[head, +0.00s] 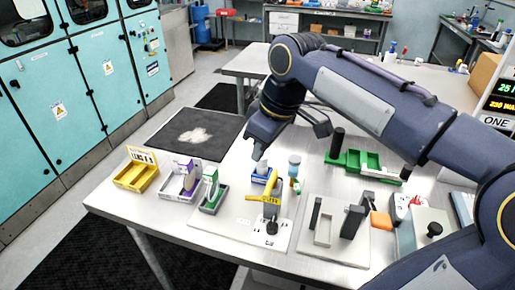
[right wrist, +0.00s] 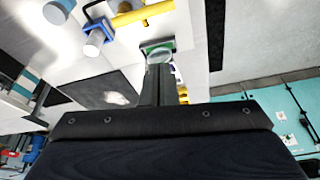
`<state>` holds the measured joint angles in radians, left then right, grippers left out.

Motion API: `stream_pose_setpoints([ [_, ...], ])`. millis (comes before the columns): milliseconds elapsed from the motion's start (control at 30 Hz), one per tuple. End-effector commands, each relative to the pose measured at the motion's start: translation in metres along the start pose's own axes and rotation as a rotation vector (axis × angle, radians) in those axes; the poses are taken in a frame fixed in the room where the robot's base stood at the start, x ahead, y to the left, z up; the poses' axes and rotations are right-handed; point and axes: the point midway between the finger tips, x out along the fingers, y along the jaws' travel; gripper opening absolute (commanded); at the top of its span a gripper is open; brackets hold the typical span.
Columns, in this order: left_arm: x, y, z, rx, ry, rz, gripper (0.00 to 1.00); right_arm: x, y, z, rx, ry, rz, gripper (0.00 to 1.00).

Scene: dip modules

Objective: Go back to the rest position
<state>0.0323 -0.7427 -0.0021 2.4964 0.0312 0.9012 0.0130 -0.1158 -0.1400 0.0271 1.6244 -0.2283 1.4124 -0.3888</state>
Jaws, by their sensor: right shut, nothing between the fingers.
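My right gripper (head: 258,154) hangs above the middle of the work table, its closed fingers pointing down near a small blue holder (head: 262,178) and a yellow-handled fixture (head: 271,190). In the right wrist view my right gripper's fingers (right wrist: 160,72) are together with nothing held. My right arm reaches in from the right side across the table. My left gripper is in neither view.
A yellow tray (head: 134,177), a grey tray with a purple-marked item (head: 172,189) and a grey tray with a green item (head: 209,208) stand at left. A blue-capped bottle (head: 294,168) and a green tray (head: 353,159) stand behind. A black mat (head: 172,146) lies beyond.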

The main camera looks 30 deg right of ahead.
Motion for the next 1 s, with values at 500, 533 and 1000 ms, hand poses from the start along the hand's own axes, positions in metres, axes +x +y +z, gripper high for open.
stream_pose_setpoints([
  [500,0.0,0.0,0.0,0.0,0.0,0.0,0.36,0.03,-0.037,0.059,0.212,0.096,-0.045,0.0],
  [533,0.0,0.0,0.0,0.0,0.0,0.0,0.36,0.037,-0.044,0.069,0.256,0.114,-0.054,0.0],
  [1000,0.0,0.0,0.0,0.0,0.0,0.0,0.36,0.109,-0.113,0.14,0.643,0.259,-0.143,0.0],
])
